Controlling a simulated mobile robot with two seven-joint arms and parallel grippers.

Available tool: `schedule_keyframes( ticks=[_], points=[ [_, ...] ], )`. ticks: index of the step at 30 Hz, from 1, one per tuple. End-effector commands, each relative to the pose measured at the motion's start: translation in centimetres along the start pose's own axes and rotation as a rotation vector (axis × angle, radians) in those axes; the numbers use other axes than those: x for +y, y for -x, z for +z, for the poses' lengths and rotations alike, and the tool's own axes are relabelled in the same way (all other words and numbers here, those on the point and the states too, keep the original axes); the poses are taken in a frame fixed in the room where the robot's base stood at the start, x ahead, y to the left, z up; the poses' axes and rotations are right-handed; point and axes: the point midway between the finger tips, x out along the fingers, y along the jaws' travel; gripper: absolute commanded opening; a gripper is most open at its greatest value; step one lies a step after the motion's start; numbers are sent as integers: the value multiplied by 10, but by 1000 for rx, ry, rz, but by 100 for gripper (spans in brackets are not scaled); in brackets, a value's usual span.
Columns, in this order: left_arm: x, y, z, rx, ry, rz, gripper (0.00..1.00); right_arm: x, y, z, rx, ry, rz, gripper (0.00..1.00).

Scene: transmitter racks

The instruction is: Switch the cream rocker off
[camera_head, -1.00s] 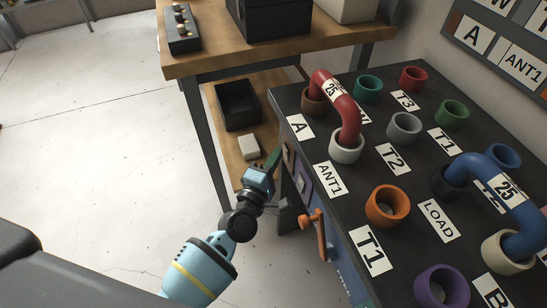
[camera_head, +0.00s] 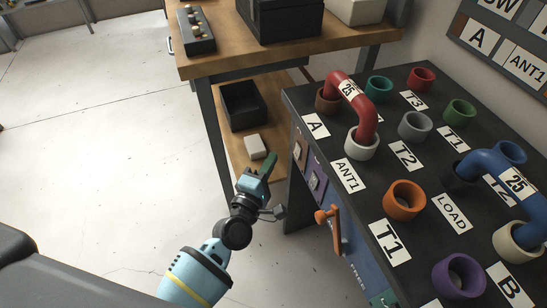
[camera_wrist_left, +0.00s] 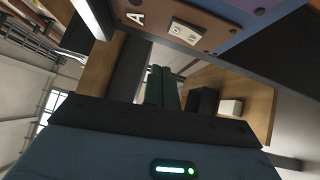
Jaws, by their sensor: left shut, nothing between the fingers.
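A small cream rocker (camera_wrist_left: 184,33) sits on a brown plate marked A in the left wrist view. In the head view the brown plate (camera_head: 299,147) is on the front face of the dark cabinet, seen at a steep angle, and the rocker's position cannot be read. My left gripper (camera_head: 269,163) is shut and empty, its dark green fingers just left of that face with a gap between. In the wrist view its fingertips (camera_wrist_left: 161,72) are below the brown plate and apart from the rocker. My right gripper is not in view.
A purple plate (camera_head: 315,179) and an orange lever (camera_head: 333,226) are farther along the cabinet face. The cabinet top (camera_head: 380,190) carries several coloured sockets and red and blue U-links. A wooden bench (camera_head: 220,66) with a lower shelf stands behind. Open floor lies left.

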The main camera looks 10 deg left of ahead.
Motion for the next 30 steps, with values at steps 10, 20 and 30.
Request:
schedule_keyframes(
  ticks=[10, 20, 30],
  points=[
    [10, 63, 1, 0, -1, -2, 0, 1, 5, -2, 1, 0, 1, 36],
    [14, 84, 1, 0, 0, -1, 0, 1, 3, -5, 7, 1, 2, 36],
    [14, 84, 1, 0, -1, -1, 0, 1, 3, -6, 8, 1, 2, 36]
  ],
)
